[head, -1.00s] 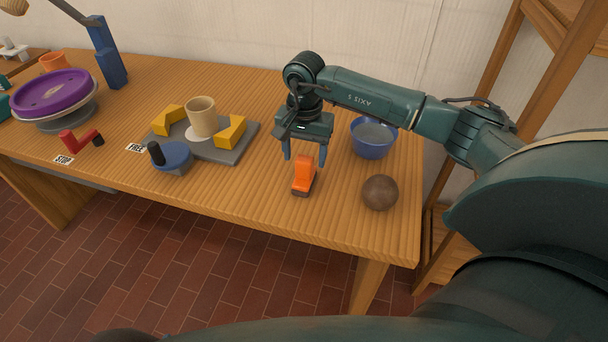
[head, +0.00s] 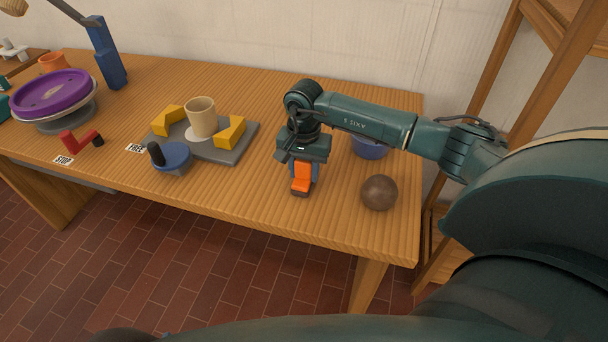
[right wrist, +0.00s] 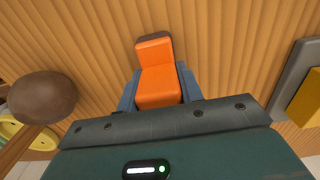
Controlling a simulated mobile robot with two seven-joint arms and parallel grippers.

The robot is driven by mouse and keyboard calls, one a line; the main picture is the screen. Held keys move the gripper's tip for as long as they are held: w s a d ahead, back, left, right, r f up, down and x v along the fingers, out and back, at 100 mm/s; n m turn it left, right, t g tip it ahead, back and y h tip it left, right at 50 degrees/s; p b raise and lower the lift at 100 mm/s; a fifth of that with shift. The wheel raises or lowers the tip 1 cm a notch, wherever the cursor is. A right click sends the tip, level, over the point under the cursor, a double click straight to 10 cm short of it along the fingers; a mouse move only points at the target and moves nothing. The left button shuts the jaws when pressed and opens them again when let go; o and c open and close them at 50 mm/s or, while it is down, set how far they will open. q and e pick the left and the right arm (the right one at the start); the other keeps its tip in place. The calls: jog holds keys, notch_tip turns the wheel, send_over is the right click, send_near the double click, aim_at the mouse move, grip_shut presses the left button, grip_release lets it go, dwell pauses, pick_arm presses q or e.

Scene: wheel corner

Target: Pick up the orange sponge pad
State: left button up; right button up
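The orange sponge pad (head: 301,184) is an L-shaped orange block with a dark brown underside, near the front of the wooden table. It also shows in the right wrist view (right wrist: 157,72). My right gripper (head: 304,175) is over it, pointing down. In the right wrist view the blue fingers (right wrist: 159,90) lie along both sides of the raised orange part, with no visible gap. The pad appears to rest on the table. My left gripper is not in view.
A brown ball (head: 379,192) sits right of the pad, and a blue bowl (head: 370,149) stands behind my right arm. To the left are a grey board (head: 219,153) with yellow blocks and a beige cup (head: 201,117), and a blue knob (head: 172,160). The table front is close.

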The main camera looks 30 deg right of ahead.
jog(key=c, duration=0.5)
jog(key=shift+r, duration=0.1)
jog(key=shift+c, duration=0.2)
